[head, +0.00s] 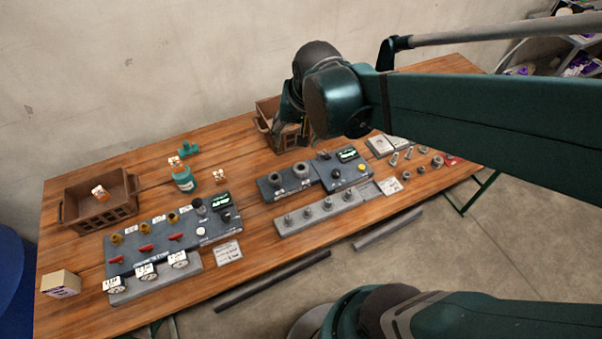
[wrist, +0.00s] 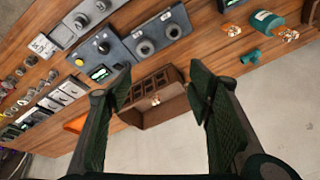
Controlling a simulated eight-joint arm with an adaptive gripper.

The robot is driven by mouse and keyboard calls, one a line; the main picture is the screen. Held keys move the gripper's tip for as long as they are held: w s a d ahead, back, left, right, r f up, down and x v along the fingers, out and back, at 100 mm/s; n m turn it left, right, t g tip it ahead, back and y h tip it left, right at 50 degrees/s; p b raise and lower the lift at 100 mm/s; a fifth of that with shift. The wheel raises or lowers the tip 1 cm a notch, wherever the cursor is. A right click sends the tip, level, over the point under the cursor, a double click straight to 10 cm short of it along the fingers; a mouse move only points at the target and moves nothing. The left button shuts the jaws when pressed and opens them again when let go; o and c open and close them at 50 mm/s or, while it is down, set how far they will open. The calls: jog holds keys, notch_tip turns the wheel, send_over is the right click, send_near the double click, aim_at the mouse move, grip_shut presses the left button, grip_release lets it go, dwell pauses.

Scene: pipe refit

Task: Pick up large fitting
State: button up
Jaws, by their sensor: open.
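Several loose grey metal fittings lie at the right end of the table in the head view; a wide one (head: 437,161) is among them. Small grey fittings also show at the left of the wrist view (wrist: 31,60). I cannot tell for certain which is the large fitting. Two thick round grey fittings or sockets (head: 277,180) sit on the dark panel, also in the wrist view (wrist: 145,47). My gripper (wrist: 160,92) is open and empty, above the rear crate (wrist: 152,112), apart from all fittings. My arm hides part of the table in the head view.
A brown crate (head: 75,214) stands at the left. A control panel with red valves (head: 146,249) lies in front of it. A grey strip with pegs (head: 325,212) lies along the front.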

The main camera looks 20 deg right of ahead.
jog(key=w+d+f+m+g, duration=0.25)
jog(key=w+f+m, duration=0.3)
jog(key=f, duration=0.35)
jog(key=m+g, duration=0.2)
jog(key=m, duration=0.1)
send_near(302, 167)
jog(key=s, duration=0.1)
jog(key=shift+a+f, duration=0.25)
jog(key=shift+f, duration=0.1)
jog(key=shift+f+b, duration=0.4)
jog(key=shift+f, duration=0.75)
jog(key=shift+f, duration=0.1)
jog(key=shift+s+f+b, duration=0.1)
jog(key=shift+f+b, duration=0.15)
jog(key=shift+f, duration=1)
jog(key=shift+s+f+b, duration=0.15)
jog(key=shift+f+b, duration=0.1)
jog(key=shift+f, duration=1.05)
